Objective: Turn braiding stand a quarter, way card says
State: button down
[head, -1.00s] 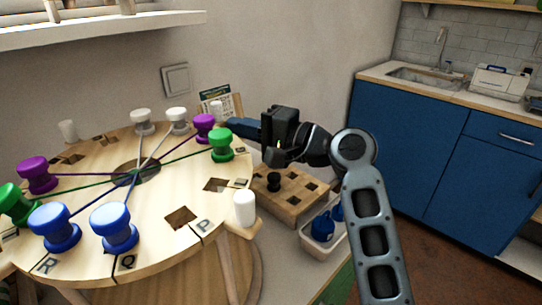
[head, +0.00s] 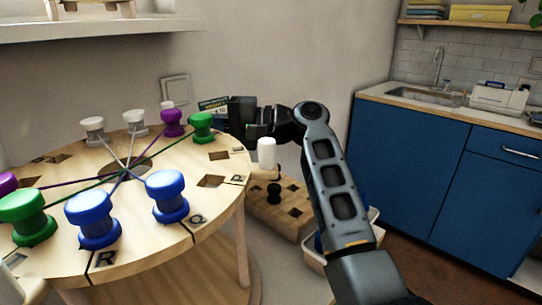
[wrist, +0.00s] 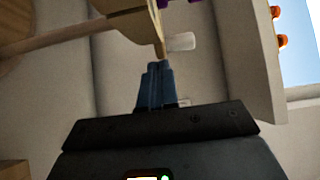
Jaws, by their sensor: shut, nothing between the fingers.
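The braiding stand (head: 75,190) is a round wooden disc on legs at the left of the head view. Purple, green, blue and white bobbins sit around it, their cords meeting at the centre. Slots are lettered, among them P, Q and R. White pegs project from its rim: one (head: 267,150) at the right, another (head: 167,103) at the back. My gripper (head: 222,126) is beyond the far right rim, its blue fingers shut and empty.
A wooden block with square holes (head: 290,212) and a black knob stands below the right rim. A white bin (head: 313,258) is partly hidden behind my arm. A wall shelf (head: 110,28) hangs above the stand. Blue cabinets (head: 410,145) stand right.

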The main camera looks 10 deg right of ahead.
jog(key=shift+w+a+n+g, duration=0.25)
jog(key=shift+a+n+g, duration=0.05)
jog(key=shift+a+g, duration=0.2)
jog(key=shift+d, duration=0.1)
dwell(0.3)
